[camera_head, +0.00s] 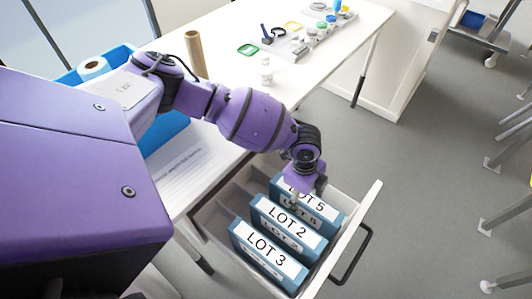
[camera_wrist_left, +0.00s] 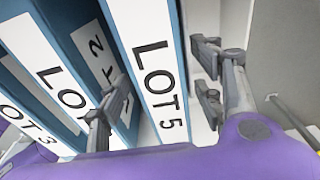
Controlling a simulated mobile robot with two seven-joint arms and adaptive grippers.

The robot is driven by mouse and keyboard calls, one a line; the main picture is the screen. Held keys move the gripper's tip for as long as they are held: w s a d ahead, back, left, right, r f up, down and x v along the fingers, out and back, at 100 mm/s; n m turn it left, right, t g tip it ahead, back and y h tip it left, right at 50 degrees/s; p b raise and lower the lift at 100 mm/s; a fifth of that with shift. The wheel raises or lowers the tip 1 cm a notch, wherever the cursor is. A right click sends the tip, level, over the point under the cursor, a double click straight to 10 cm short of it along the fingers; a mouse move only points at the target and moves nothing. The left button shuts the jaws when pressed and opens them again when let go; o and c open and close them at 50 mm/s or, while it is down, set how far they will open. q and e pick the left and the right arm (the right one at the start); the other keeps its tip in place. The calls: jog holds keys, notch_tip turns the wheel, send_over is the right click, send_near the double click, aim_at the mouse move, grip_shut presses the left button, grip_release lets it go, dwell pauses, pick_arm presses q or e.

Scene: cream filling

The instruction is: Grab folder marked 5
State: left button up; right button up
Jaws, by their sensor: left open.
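The folder marked LOT 5 (camera_head: 325,213) is blue with a white label and stands at the far end of the open drawer. In the left wrist view, LOT 5 (camera_wrist_left: 152,62) fills the middle. My left gripper (camera_head: 305,190) is over this folder and hides part of its label. In the wrist view, my left gripper (camera_wrist_left: 160,88) is open, with one finger on each side of the LOT 5 spine. The left finger is near the gap beside the LOT 2 folder (camera_head: 288,227). I cannot tell whether the fingers touch LOT 5.
The LOT 3 folder (camera_head: 268,258) stands nearest in the drawer (camera_head: 355,225), which has a dark handle (camera_head: 358,258).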

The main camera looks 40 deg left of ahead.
aim_at(302, 213)
pick_arm(q)
jog(key=f, duration=0.2)
jog(key=d+f, duration=0.1)
jog(key=f, duration=0.3)
jog(key=shift+w+d+f, duration=0.1)
jog(key=shift+w+d, duration=0.1)
jog(key=shift+d, duration=0.05)
grip_shut()
